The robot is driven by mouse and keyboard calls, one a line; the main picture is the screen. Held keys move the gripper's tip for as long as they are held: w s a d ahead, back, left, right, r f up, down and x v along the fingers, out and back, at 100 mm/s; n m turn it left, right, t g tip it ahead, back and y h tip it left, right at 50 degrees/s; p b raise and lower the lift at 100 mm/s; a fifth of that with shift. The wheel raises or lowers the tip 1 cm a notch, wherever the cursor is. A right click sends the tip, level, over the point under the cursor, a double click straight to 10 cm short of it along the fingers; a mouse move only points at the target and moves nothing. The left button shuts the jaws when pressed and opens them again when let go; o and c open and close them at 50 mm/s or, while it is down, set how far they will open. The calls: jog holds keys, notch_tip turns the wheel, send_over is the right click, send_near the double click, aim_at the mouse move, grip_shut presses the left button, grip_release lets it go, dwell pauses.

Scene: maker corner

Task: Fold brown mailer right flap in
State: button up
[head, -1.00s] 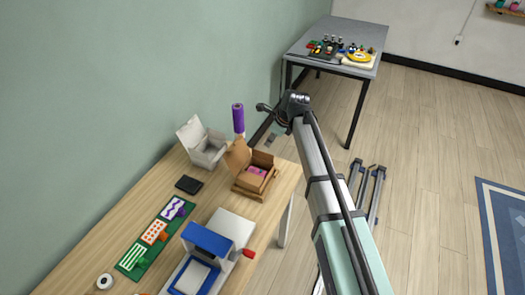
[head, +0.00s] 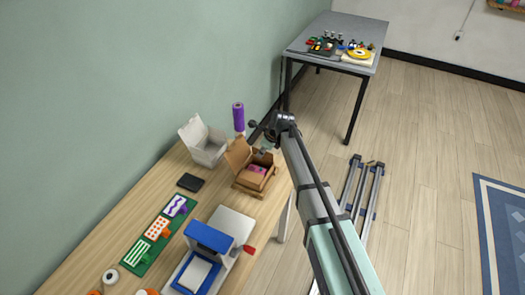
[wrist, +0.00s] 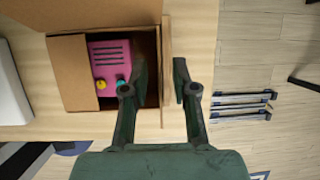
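The brown mailer (head: 249,189) stands on the wooden table with its large lid (head: 237,153) raised. A pink device (head: 257,170) lies inside. In the wrist view the pink device (wrist: 108,58), with a yellow and a teal knob, fills much of the open mailer (wrist: 72,73). The right flap (wrist: 166,112) shows there as a thin upright strip along the box's right side. My gripper (wrist: 162,78) is open, one finger over the box interior and one outside, with the flap's edge between them. I cannot tell whether either finger touches it.
An open white box (head: 207,150) and a purple roll (head: 238,117) stand behind the mailer. A black pad (head: 190,182) lies to its left. A blue and white press (head: 208,240) with a red handle is in front. Floor lies right of the table.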

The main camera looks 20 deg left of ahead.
grip_shut()
